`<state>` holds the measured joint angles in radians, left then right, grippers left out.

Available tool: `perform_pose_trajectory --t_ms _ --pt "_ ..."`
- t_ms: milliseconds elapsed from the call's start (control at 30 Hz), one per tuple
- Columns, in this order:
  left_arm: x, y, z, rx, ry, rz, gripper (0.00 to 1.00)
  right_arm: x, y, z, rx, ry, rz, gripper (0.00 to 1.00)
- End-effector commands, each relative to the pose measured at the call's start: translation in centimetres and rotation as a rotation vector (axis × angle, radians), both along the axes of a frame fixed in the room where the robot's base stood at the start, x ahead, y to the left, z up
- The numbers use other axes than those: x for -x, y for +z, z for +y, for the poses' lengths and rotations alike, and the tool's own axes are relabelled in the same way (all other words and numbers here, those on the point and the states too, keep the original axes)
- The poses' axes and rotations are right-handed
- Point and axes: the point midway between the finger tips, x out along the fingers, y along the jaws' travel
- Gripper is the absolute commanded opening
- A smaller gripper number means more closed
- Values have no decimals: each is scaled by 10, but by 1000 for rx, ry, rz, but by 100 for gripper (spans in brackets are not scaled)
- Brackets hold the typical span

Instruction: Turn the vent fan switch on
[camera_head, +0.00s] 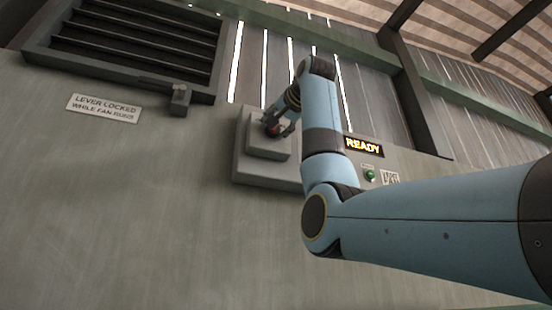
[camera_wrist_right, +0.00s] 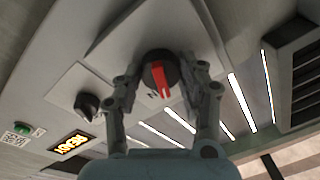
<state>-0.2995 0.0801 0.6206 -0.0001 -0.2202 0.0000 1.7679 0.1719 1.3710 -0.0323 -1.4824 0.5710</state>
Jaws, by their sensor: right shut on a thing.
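A round black rotary switch with a red bar (camera_wrist_right: 161,82) sits on a raised grey box (camera_head: 262,146) on the wall. In the head view the red of the switch (camera_head: 272,129) shows partly behind the fingers. My right gripper (camera_head: 279,124) reaches the box from the right. In the wrist view its two fingers (camera_wrist_right: 163,88) stand on either side of the switch and are shut on it. The red bar points toward the palm in that view. I cannot tell whether this is the fan switch; no label for it is readable. My left gripper is not in view.
A second black knob (camera_wrist_right: 88,105) is beside the box. A lit READY display (camera_head: 364,146) and a green lamp (camera_head: 370,175) are right of my arm. A louvred vent (camera_head: 135,45), a lever (camera_head: 180,99) and a "lever locked while fan runs" sign (camera_head: 103,108) are at left.

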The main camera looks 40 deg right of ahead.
Motion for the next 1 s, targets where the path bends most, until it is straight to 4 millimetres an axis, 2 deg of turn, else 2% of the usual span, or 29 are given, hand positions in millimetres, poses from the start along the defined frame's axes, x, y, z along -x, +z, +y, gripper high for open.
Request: perform_pose_trajectory --t_ms 200,500,1000 --pt "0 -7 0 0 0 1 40 0 -1 0 -169 1 -40 8" --pt "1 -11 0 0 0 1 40 0 0 1 -324 0 -78 8" --pt "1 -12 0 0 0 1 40 -1 0 1 -385 0 -92 8"
